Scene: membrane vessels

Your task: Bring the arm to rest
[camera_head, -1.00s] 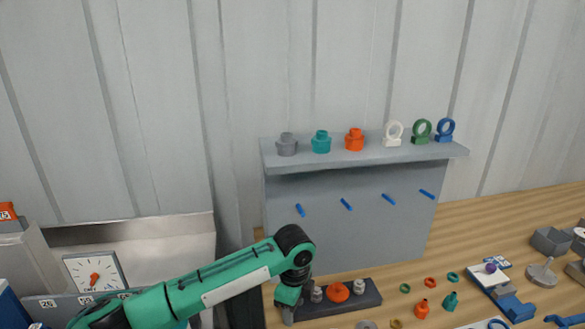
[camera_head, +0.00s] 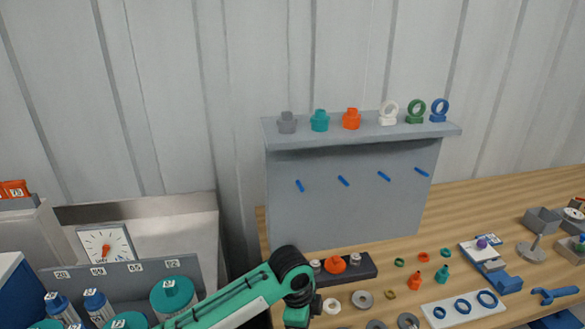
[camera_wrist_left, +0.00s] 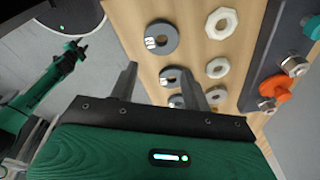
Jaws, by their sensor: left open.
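My left arm, green with black joints, comes in from the lower left in the head view.
A dark block (camera_head: 362,268) with an orange knob (camera_head: 335,264) stands behind my wrist. A grey shelf panel (camera_head: 350,200) carries several coloured fittings. A white plate with blue rings (camera_head: 463,308) lies to the right. A rack with teal-capped vessels (camera_head: 172,296) stands at left.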

